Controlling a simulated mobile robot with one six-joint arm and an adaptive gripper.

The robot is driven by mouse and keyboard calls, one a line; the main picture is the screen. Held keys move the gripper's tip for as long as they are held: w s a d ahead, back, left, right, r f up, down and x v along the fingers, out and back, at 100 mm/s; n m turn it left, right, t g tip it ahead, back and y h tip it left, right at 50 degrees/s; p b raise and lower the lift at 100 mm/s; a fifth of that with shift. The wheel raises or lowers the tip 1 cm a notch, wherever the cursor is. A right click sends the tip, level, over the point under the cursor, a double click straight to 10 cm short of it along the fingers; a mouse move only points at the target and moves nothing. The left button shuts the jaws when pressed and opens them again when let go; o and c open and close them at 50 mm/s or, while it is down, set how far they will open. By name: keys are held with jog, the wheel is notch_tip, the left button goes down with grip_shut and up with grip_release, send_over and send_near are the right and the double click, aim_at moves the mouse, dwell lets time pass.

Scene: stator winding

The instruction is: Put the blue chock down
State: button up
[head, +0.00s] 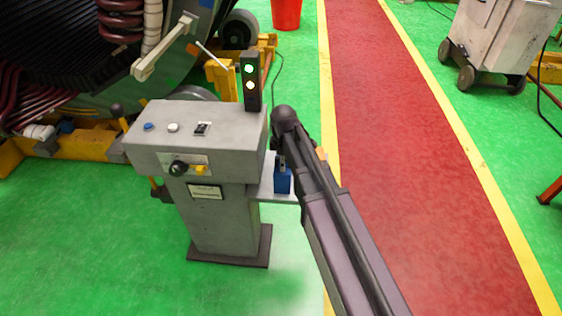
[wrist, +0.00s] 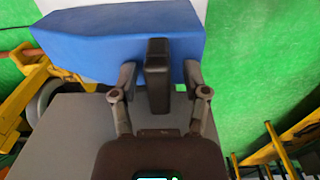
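The blue chock (head: 283,183) is at the small pale shelf (head: 287,198) on the right side of the grey console. It appears to rest there, though my arm hides part of it. In the wrist view the blue chock (wrist: 85,45) fills the upper middle, with a dark upright handle (wrist: 157,85). My gripper (wrist: 159,73) has one finger on each side of this handle. A gap shows between each finger and the handle, so the gripper looks open around it. In the head view my gripper (head: 281,160) is just above the chock and mostly hidden.
The grey console (head: 225,215) carries buttons and a knob, and a signal light (head: 250,80) stands at its back. A large machine with coils (head: 60,60) stands behind left. A red walkway (head: 400,120) and green floor lie to the right. A wheeled cabinet (head: 497,40) stands far right.

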jog(key=shift+r, duration=0.15)
notch_tip(320, 180, up, 12)
jog(key=p, duration=1.2)
jog(key=shift+s, duration=0.15)
dwell(0.9)
jog(key=s+d+m, duration=0.6)
jog(key=d+m, duration=0.2)
jog(key=d, duration=0.2)
jog(key=s+d+m, duration=0.7)
jog(key=d+m, duration=0.2)
jog(key=d, duration=0.1)
jog(key=shift+m, duration=0.3)
